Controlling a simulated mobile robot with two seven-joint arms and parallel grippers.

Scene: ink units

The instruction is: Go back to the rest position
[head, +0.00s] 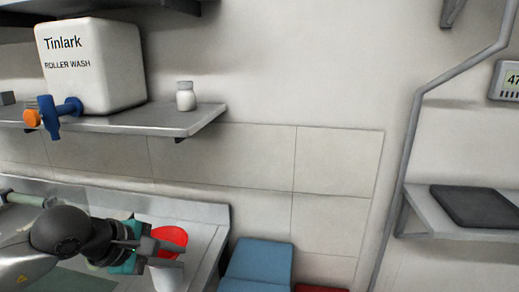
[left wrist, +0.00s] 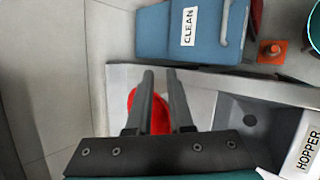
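My left gripper (head: 178,254) is at the lower left of the head view, over the metal counter. Its two fingers (left wrist: 160,74) stand apart in the left wrist view, with nothing visibly held between them. My right gripper is in neither view.
A shelf (head: 190,124) holds a white Tinlark container (head: 95,75) with a blue tap and a small white jar (head: 186,97). A blue bin (head: 258,262), labelled CLEAN in the wrist view (left wrist: 195,38), stands past the counter. A dark slab lies on the right shelf (head: 425,212).

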